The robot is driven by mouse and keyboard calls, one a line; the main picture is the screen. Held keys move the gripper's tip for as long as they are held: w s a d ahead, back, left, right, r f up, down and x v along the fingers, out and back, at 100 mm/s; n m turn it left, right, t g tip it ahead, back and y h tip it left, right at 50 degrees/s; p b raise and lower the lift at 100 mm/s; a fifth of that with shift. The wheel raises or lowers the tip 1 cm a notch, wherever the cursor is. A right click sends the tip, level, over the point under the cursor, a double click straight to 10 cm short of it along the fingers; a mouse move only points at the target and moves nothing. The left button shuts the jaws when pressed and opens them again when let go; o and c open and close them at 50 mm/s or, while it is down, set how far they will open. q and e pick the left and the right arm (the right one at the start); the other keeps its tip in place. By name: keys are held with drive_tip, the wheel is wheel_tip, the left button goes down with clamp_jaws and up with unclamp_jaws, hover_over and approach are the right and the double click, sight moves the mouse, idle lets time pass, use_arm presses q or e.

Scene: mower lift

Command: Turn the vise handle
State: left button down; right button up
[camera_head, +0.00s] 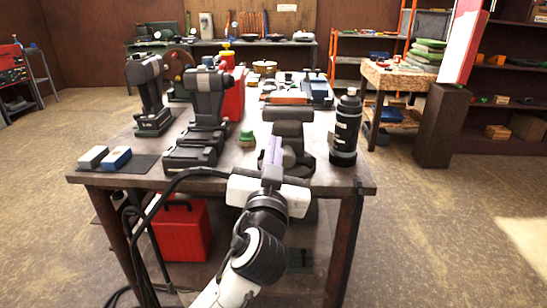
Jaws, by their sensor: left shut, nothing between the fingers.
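The dark grey vise (289,128) stands at the front right of the workbench. My left arm comes in from below, and its white gripper (273,150) is in front of the vise, fingers pointing at it. The fingers look closed together with nothing held. They cover part of the vise's front. I cannot make out the vise handle, and cannot tell whether the fingers touch the vise. My right gripper is not in view.
The workbench (347,180) has a black bottle (346,128) right of the vise. Open floor lies to the right.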

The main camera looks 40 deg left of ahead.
sight(287, 156)
use_arm(q)
drive_tip(key=w+a+f, duration=0.2)
drive_tip(key=w+f, duration=0.1)
drive_tip(key=shift+a+f, duration=0.15)
drive_tip(key=shift+a, duration=0.15)
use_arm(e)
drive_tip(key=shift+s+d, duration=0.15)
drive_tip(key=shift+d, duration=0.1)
